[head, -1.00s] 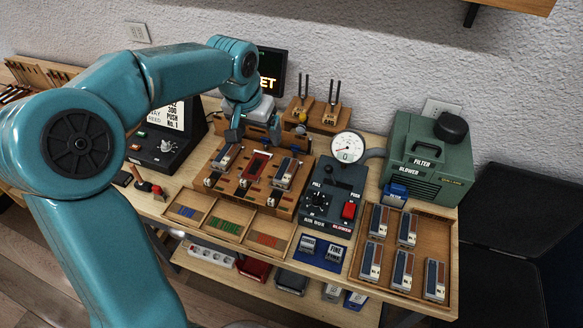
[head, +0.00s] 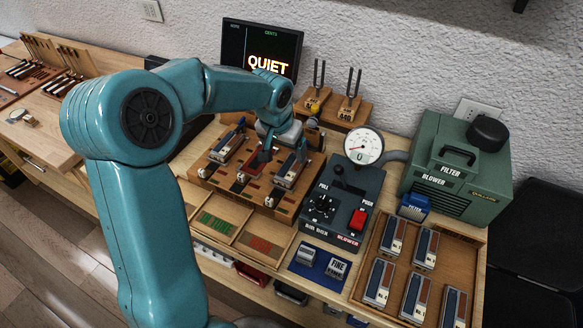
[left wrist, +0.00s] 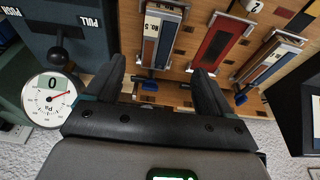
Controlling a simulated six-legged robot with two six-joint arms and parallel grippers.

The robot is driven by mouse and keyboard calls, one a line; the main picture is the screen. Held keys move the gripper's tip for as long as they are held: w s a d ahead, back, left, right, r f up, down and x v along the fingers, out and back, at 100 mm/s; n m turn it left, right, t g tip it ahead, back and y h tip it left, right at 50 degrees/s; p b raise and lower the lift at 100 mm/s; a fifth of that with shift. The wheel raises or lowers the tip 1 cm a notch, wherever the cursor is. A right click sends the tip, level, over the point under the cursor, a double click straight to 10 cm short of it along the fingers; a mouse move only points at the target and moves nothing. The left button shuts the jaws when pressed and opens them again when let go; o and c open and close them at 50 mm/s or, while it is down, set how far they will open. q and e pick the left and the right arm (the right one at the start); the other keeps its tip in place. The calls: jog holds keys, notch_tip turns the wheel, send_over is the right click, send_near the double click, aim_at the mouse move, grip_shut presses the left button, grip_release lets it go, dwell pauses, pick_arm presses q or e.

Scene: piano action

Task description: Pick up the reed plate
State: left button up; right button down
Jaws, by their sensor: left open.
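A wooden block (head: 213,184) holds two long metal-edged plates with blue strips, which look like reed plates. The right plate (head: 288,172) shows in the left wrist view as the plate marked No. 5 (left wrist: 160,35). The left plate (head: 226,147) shows in the left wrist view (left wrist: 268,62) at the right. A red strip (left wrist: 216,46) lies between them. My left gripper (left wrist: 158,88) is open and empty at the block's back edge. Its fingers reach toward the block, with the No. 5 plate's end between them. In the head view the arm partly covers the red strip. My right gripper is out of view.
A wooden tray (head: 362,290) at right holds several similar plates. A blower control box (head: 345,205), a gauge (head: 363,145) and a green blower (head: 455,170) stand right of the block. Tuning forks (head: 350,85) and a QUIET screen (head: 262,48) stand behind.

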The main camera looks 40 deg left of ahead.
aim_at(291, 166)
pick_arm(q)
jog(key=x, duration=0.3)
jog(key=shift+w+d+f, duration=0.15)
jog(key=shift+w, duration=0.1)
jog(key=shift+f+p, duration=0.3)
jog(key=x, duration=0.4)
jog(key=shift+w+f+p, duration=0.2)
jog(key=shift+f+p, duration=0.05)
jog(key=shift+p, duration=0.15)
jog(key=shift+s+r, duration=0.1)
jog(key=shift+s, duration=0.2)
jog(key=shift+c, duration=1.2)
jog(key=c, duration=1)
